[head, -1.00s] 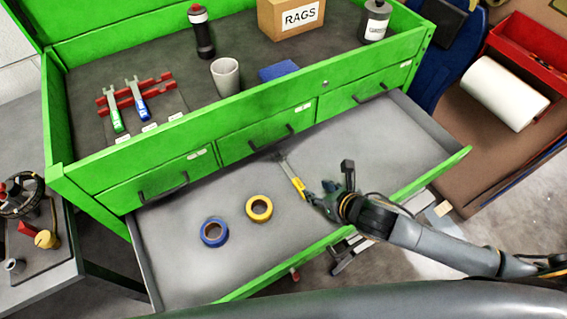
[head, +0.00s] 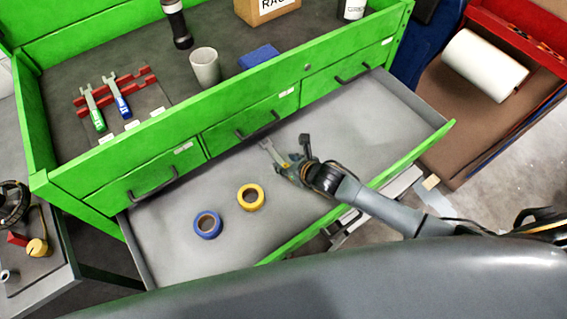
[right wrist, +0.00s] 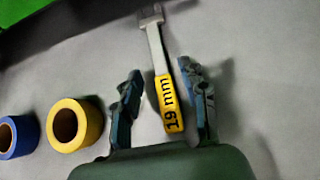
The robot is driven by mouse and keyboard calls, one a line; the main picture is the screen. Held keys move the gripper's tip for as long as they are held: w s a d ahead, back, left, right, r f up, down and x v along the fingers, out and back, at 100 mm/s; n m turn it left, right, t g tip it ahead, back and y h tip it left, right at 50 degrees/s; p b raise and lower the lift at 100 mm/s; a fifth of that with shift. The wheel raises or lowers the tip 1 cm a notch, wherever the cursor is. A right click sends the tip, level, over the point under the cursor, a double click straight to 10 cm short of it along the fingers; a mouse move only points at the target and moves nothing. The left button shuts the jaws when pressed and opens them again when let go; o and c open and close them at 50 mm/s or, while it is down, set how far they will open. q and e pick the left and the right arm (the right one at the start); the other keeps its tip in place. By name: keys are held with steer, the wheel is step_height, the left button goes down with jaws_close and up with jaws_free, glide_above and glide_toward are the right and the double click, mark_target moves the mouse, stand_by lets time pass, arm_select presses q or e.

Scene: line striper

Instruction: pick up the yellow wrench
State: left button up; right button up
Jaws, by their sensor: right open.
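The yellow wrench (right wrist: 166,95) lies in the open drawer, with a grey shaft and a yellow handle marked "19 mm". In the right wrist view my right gripper (right wrist: 163,92) is open, with one finger on each side of the yellow handle and a gap visible on both sides. In the head view the wrench's grey head (head: 268,147) shows beyond my right gripper (head: 291,163), which hides most of the handle. The left gripper is not in view.
A yellow tape roll (head: 250,197) and a blue tape roll (head: 208,224) lie in the drawer (head: 170,265), left of the gripper. The green chest front (head: 110,165) rises behind the drawer. A green wrench (head: 94,108) and a blue wrench (head: 119,97) rest on a red rack above.

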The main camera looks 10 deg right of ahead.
mark_target(279, 160)
steer(key=shift+x, duration=1.35)
jaws_close()
steer(key=shift+r, duration=0.2)
